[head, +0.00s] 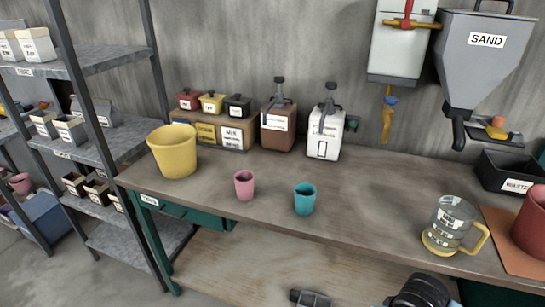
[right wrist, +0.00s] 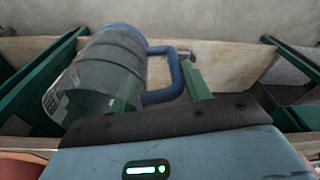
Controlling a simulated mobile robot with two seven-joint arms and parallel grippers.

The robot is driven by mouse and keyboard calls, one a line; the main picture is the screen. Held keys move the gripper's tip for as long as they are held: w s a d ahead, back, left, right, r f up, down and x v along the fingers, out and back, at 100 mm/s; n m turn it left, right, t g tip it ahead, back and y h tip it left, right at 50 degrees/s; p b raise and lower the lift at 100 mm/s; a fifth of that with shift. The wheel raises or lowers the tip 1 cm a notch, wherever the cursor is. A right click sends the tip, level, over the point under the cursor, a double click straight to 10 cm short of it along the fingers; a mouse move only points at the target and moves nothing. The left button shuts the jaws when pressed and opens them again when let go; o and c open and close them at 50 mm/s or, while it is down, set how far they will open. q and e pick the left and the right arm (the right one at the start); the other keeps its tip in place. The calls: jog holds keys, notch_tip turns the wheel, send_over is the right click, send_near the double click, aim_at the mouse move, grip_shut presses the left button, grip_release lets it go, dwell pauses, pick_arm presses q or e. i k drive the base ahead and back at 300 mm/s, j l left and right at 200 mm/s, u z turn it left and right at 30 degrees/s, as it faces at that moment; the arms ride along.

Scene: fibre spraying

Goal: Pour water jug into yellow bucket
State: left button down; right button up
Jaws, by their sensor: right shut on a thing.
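A clear jug (right wrist: 88,75) with a blue handle (right wrist: 172,80) and blue end shows in the right wrist view. It lies tilted in the picture, and I cannot tell how much water it holds. My right gripper (right wrist: 165,75) is shut on the blue handle, with its green fingers on either side. The yellow bucket (head: 173,155) stands upright on the left of the workbench (head: 365,205). Another clear jug (head: 449,225), with a yellow handle and base, stands on the bench at the right. I cannot make out my left gripper.
A pink cup (head: 244,186) and a teal cup (head: 305,198) stand between the bucket and the yellow-handled jug. Pump containers (head: 325,130) stand at the back wall. A sand hopper (head: 480,60) and black waste bin (head: 512,172) are at the right. A metal shelf (head: 105,55) is at the left.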

aim_at(173, 146)
jog(key=i+j+z, duration=0.15)
jog(key=j+z, duration=0.15)
jog(key=j, duration=1.5)
jog(key=j+z, duration=0.25)
jog(key=j, duration=1.55)
